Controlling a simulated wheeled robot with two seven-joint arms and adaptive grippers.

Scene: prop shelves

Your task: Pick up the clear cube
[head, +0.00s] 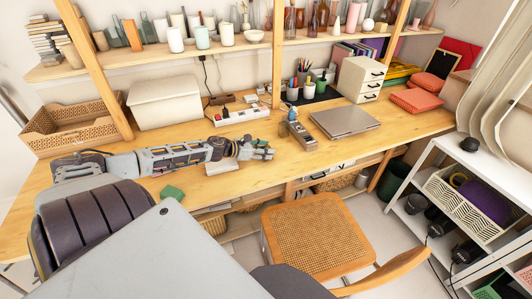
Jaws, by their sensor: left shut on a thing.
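My left gripper (262,150) is over the middle of the wooden desk (330,152), near its front edge, with its arm reaching in from the left. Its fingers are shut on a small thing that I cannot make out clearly. I cannot make out a clear cube anywhere else on the desk; whether it is the thing between the fingers, I cannot tell. A flat pale item (222,167) lies under the gripper's wrist. My right gripper is not in view.
A small blue-grey item (293,115) and a dark tray (302,136) are just right of the gripper. Behind are a power strip (240,116) and a closed laptop (345,121). A cane chair (315,235) stands in front. A shelf (200,53) of vases hangs above.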

